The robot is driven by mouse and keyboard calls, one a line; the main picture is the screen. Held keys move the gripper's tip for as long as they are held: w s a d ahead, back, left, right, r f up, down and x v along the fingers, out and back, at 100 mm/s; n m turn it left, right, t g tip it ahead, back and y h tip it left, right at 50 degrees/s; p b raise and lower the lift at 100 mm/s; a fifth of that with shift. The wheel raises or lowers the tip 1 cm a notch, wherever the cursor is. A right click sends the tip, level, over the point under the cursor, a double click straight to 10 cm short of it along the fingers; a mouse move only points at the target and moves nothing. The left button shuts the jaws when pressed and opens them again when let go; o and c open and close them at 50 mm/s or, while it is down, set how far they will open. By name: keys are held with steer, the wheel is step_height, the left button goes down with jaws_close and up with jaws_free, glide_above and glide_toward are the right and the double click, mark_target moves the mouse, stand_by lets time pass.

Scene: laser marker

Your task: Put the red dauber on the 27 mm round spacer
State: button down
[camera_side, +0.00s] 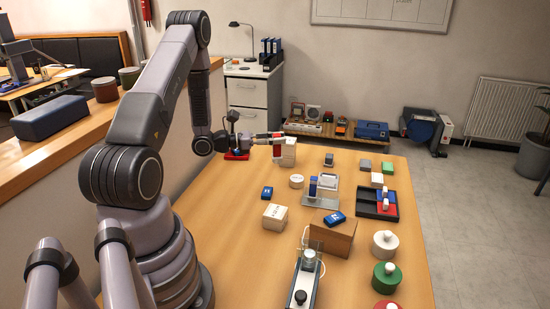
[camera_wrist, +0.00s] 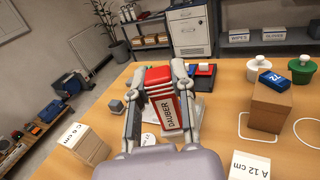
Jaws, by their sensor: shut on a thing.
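My gripper (camera_wrist: 160,82) is shut on the red dauber (camera_wrist: 168,108), a red block with a white label reading DAUBER, in the wrist view. In the side view my gripper (camera_side: 275,137) holds it above the table's far left part, close to a pale block (camera_side: 288,153); whether they touch cannot be told. A low white round piece (camera_side: 297,181), likely the round spacer, lies on the table in front of that block; its marking is too small to read. In the wrist view a white round piece (camera_wrist: 148,140) is partly hidden behind my gripper.
A pale block (camera_side: 275,216), a metal stand with a blue piece (camera_side: 313,188), a dark tray (camera_side: 366,210) and a brown block (camera_side: 330,238) with a blue box on top stand nearby. Lidded round jars (camera_side: 385,243) line the right edge. The front left table is clear.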

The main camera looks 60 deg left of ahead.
steer(key=shift+w+a+f, duration=0.8)
steer(key=shift+w+f, duration=1)
steer(key=shift+f, duration=0.2)
steer(key=shift+w+a+f, duration=0.85)
steer(key=shift+w+f, duration=0.9)
steer(key=shift+f, duration=0.3)
steer(key=shift+w+a+f, duration=0.8)
steer(key=shift+w+f, duration=1)
steer(key=shift+f, duration=0.2)
steer(key=shift+f, duration=0.15)
steer(key=c, duration=1)
jaws_free()
steer(key=shift+o, duration=0.2)
